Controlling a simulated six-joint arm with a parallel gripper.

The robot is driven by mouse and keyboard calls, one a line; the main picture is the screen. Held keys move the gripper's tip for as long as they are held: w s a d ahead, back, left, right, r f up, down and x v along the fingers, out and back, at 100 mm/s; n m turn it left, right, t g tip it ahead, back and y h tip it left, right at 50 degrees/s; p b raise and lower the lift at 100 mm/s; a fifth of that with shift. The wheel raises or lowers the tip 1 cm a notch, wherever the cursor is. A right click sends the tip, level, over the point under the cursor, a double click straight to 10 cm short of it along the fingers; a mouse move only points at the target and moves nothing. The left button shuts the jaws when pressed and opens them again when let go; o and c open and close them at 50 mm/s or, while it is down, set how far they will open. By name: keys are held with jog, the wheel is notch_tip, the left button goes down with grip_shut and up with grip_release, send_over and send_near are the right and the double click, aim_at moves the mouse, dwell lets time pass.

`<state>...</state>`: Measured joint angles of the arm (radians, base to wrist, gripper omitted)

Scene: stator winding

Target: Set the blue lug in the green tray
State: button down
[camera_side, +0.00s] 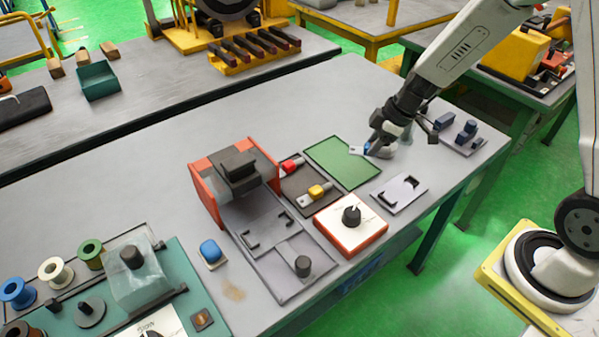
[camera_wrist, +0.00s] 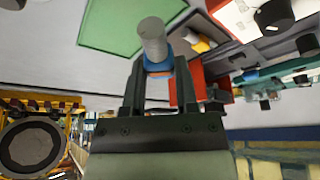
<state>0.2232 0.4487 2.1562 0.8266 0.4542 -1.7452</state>
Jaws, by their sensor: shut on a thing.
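The blue lug (camera_side: 367,149) is held between the fingers of my gripper (camera_side: 376,146); its pale metal end points left in the side view. In the wrist view, the blue band of the lug (camera_wrist: 158,68) sits between the fingertips of my gripper (camera_wrist: 159,75), with a grey metal end sticking out past them. The green tray (camera_side: 335,160) lies flat on the bench. In the side view the lug overlaps the tray's upper right edge; its height above the tray is hard to tell.
A dark tray with a red lug (camera_side: 290,166) and a yellow lug (camera_side: 316,192) adjoins the green tray on its left. A red-sided box with a dial (camera_side: 351,215) and a grey plate (camera_side: 399,193) stand in front. The green tray looks empty.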

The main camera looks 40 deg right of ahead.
send_over(349, 169)
jog(key=s+d, duration=0.1)
jog(key=s, duration=0.1)
jog(key=shift+w+f, duration=0.15)
jog(key=shift+f, duration=1.15)
jog(key=shift+w+f, duration=0.1)
jog(key=shift+f, duration=1.2)
jog(key=shift+f, duration=0.1)
jog(key=shift+w+f, duration=0.2)
jog(key=shift+f, duration=1.55)
jog(key=shift+f, duration=0.15)
jog(key=shift+c, duration=1.8)
grip_release()
jog(key=shift+r, duration=0.2)
